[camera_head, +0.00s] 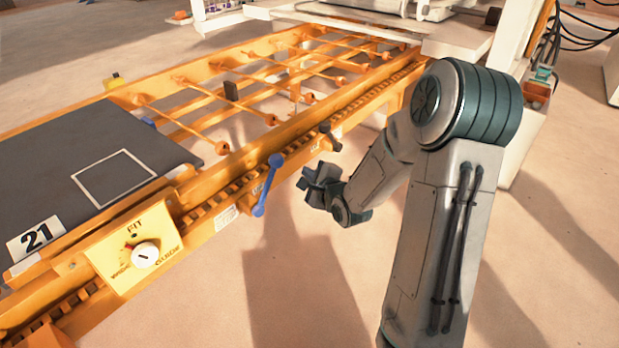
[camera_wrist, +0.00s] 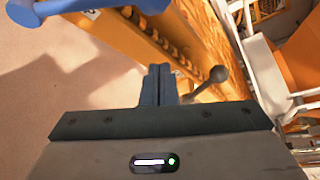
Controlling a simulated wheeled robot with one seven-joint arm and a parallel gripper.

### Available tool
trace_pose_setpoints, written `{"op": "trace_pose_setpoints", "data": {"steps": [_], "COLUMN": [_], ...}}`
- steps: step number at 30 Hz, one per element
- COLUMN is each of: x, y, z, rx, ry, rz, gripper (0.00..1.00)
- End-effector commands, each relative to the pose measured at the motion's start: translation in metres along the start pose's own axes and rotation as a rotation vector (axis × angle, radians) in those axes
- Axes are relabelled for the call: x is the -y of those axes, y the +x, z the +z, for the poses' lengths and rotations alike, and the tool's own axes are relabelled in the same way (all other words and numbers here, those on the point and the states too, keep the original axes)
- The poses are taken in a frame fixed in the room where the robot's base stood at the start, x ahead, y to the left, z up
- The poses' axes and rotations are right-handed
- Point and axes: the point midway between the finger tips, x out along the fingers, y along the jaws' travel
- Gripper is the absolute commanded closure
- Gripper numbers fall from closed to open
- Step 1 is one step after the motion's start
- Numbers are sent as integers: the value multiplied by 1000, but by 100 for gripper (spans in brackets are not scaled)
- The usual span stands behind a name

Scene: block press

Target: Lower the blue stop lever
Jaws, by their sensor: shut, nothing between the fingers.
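The blue stop lever (camera_head: 267,186) is on the near side of the orange conveyor frame. It stands tilted, its round knob end upper right and its other end lower left. Part of a blue piece, seemingly this lever, also shows at the top left of the wrist view (camera_wrist: 75,7). My gripper (camera_head: 309,183) is shut and empty, a little to the right of the lever and apart from it in the head view. Its closed fingers also show in the wrist view (camera_wrist: 158,85).
A dark lever (camera_head: 329,135) with a round knob is just beyond my gripper; it also shows in the wrist view (camera_wrist: 217,75). A yellow panel with a white dial (camera_head: 145,254) is at the left on the orange frame (camera_head: 250,150). Open floor (camera_head: 300,300) lies in front.

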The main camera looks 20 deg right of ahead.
Motion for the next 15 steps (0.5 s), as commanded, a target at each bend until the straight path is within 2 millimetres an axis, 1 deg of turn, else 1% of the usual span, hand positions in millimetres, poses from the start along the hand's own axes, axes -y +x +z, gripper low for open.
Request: {"op": "trace_pose_setpoints", "data": {"steps": [1, 3, 8, 9, 12, 15], "x": [-3, -4, -3, -2, -1, -1], "y": [13, 28, 62, 67, 57, 54], "z": [0, -1, -1, 2, 17, 27], "rx": [4, 2, 2, 3, 2, 2], "ry": [-1, 0, -1, -2, -4, -3], "rz": [1, 1, 0, 0, 1, 1], "gripper": [100, 100, 100, 100, 100, 100]}}
